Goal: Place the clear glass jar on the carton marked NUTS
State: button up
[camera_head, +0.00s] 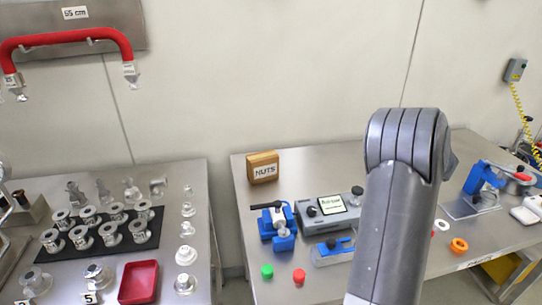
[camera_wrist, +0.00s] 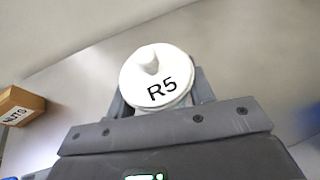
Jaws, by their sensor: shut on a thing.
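The carton marked NUTS (camera_head: 263,168) is a small tan box standing near the back left corner of the right-hand table. It also shows at the left edge of the wrist view (camera_wrist: 17,112), apart from my gripper. In the head view my gripper and the held thing are hidden behind my grey arm.
A grey device with a screen (camera_head: 331,208) and a blue vise (camera_head: 277,226) stand in front of the carton. Green (camera_head: 267,271) and red (camera_head: 299,276) pieces lie nearer. Bare tabletop lies right of the carton. A gap separates the left table (camera_head: 185,172), crowded with metal parts.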

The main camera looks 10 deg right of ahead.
jog(key=w+a+r+n+g+y, duration=0.1)
jog(key=w+a+r+n+y, duration=0.25)
jog(key=a, duration=0.75)
jog(key=w+a+r+n+g+y, duration=0.2)
jog(key=w+a+n+y, duration=0.25)
jog(key=a, duration=0.75)
jog(key=w+a+r+n+g+y, duration=0.1)
jog(key=w+a+r+n+y, duration=0.3)
jog(key=a, duration=0.7)
send_over(262, 155)
jog(key=shift+g+y, duration=0.4)
notch_tip(262, 155, down, 8)
jog(key=shift+s+d+r, duration=0.1)
jog(key=shift+s+r, duration=0.05)
jog(key=shift+f, duration=2.1)
jog(key=shift+f, duration=0.1)
jog(key=o, duration=1.1)
